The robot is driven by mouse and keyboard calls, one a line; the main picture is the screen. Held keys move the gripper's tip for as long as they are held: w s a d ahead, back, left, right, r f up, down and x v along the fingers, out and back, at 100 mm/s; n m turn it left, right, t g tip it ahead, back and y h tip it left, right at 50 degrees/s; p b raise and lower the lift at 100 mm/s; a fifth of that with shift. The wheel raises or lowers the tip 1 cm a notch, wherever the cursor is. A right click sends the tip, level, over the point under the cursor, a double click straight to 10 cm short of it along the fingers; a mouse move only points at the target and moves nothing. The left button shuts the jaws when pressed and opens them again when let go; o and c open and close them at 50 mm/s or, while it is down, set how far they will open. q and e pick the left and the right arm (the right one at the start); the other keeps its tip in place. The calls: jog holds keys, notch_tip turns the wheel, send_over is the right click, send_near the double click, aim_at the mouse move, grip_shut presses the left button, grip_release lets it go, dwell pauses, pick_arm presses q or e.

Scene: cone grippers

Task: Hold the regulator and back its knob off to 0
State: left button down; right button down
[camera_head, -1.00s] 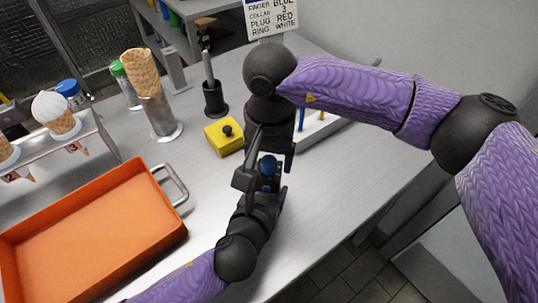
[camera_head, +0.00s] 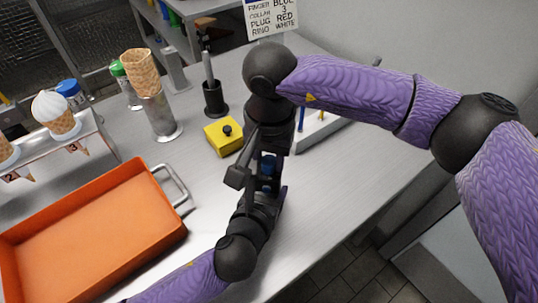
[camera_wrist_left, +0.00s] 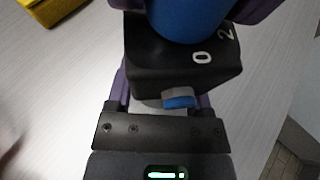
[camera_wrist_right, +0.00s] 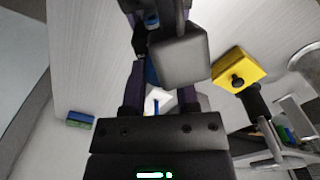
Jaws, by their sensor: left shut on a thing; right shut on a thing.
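The regulator is a black block (camera_wrist_left: 175,72) with a blue knob (camera_wrist_left: 188,15) on top; white marks 0 and 2 show on its face in the left wrist view. A small blue and grey fitting sticks out of its near side. My left gripper (camera_wrist_left: 162,95) is shut on the regulator body from both sides. My right gripper (camera_head: 270,160) points down from above, shut on the blue knob, which also shows in the head view (camera_head: 267,170). In the right wrist view the knob (camera_wrist_right: 151,76) is mostly hidden. No pointer on the knob is visible.
An orange tray (camera_head: 165,218) with a metal handle lies at the left. A yellow block (camera_head: 218,140) with a black knob, a black holder (camera_head: 213,100) and a cone stand (camera_head: 160,118) stand behind. The front right of the table is bare.

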aim_at(268, 160)
jog(key=m, duration=1)
jog(key=shift+m, duration=0.4)
dwell(0.4)
jog(key=shift+c, duration=1.8)
grip_release()
notch_tip(268, 160, up, 12)
